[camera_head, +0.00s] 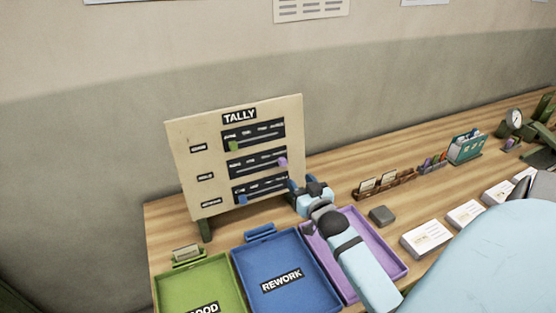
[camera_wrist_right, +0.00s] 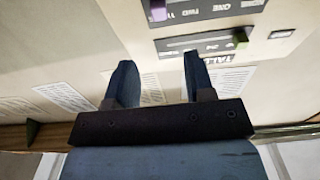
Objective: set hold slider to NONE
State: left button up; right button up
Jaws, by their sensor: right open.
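The cream TALLY board (camera_head: 190,150) stands upright on the table with three dark slider rows. The top row has a green knob (camera_head: 234,146) near its left end, the middle row a purple knob (camera_head: 283,161) near its right end, and the bottom row a blue knob (camera_head: 242,199) near its left end. The row labels are too small to read. My right gripper (camera_head: 304,187) is open and empty by the board's lower right edge. In the right wrist view, its fingers (camera_wrist_right: 160,75) show with the board inverted, and the purple knob (camera_wrist_right: 157,10) is at the top edge.
Green GOOD tray (camera_head: 171,285), blue REWORK tray (camera_head: 261,254) and a purple tray (camera_head: 390,253) lie before the board; my right arm crosses the purple one. Paper stacks (camera_head: 427,238), a grey block (camera_head: 382,215) and a card rack (camera_head: 384,184) stand to the right.

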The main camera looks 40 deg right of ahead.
aim_at(284, 161)
jog(key=p+x, duration=0.1)
jog(key=x, duration=1)
jog(key=shift+w+f+p, duration=0.1)
jog(key=shift+w+p, duration=0.05)
jog(key=shift+p, duration=0.15)
grip_shut()
